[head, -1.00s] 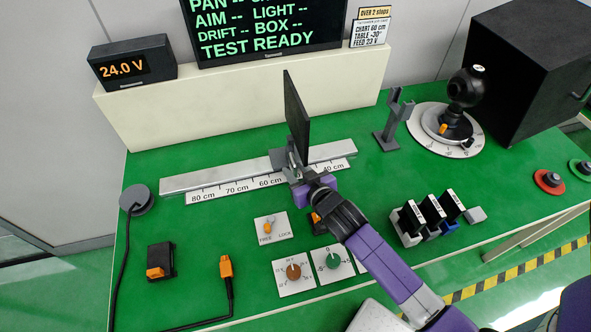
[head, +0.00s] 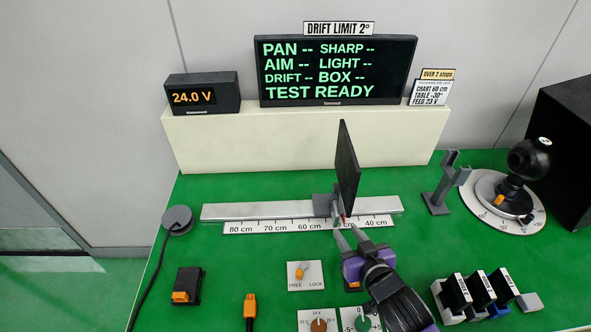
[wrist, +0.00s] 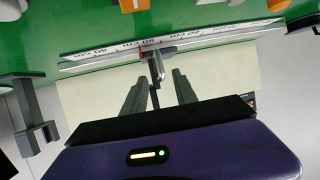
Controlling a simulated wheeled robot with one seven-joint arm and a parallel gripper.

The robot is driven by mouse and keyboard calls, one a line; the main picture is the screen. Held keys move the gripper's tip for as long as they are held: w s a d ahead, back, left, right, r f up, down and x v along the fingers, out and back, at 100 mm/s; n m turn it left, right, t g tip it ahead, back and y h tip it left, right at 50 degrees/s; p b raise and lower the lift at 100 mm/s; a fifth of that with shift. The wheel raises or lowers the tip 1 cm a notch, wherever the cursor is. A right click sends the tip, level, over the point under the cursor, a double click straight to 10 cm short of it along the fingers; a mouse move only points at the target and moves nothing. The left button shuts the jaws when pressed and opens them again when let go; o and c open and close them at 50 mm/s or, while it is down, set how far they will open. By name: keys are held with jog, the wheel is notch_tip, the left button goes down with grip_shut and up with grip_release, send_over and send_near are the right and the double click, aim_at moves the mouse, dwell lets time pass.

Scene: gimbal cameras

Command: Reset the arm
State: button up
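My gripper (head: 347,234) is open, with two grey fingers apart, just in front of the rail scale. In the wrist view my gripper (wrist: 161,78) points at the carriage's small grey post (wrist: 157,66), which shows between the finger lines. I cannot tell whether they touch, but the fingers look apart from it. The dark chart plate (head: 347,168) stands upright on its carriage (head: 324,205) on the rail (head: 245,211), near the hidden 50 cm mark. My purple and black arm (head: 385,285) reaches in from the lower right.
A FREE/LOCK switch (head: 303,274), a brown knob (head: 319,325) and a green knob (head: 362,322) lie near the arm. A grey forked stand (head: 442,185), a camera ball on a turntable (head: 531,160) and several dark blocks (head: 480,290) are to the right. The screen (head: 338,70) reads TEST READY.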

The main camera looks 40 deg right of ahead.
jog(key=s+a+r+n+t+y, duration=0.3)
jog(key=s+a+r+n+t, duration=0.15)
jog(key=a+r, duration=0.45)
jog(key=s+a+r+g+y, duration=0.1)
jog(key=s+a, duration=0.3)
jog(key=s, duration=0.4)
jog(key=s+a+r+g+y, duration=0.1)
jog(key=s+a, duration=0.4)
jog(key=s, duration=0.4)
jog(key=shift+s+r+y, duration=0.25)
jog(key=shift+y, duration=0.05)
jog(key=shift+n, duration=0.25)
dwell(0.5)
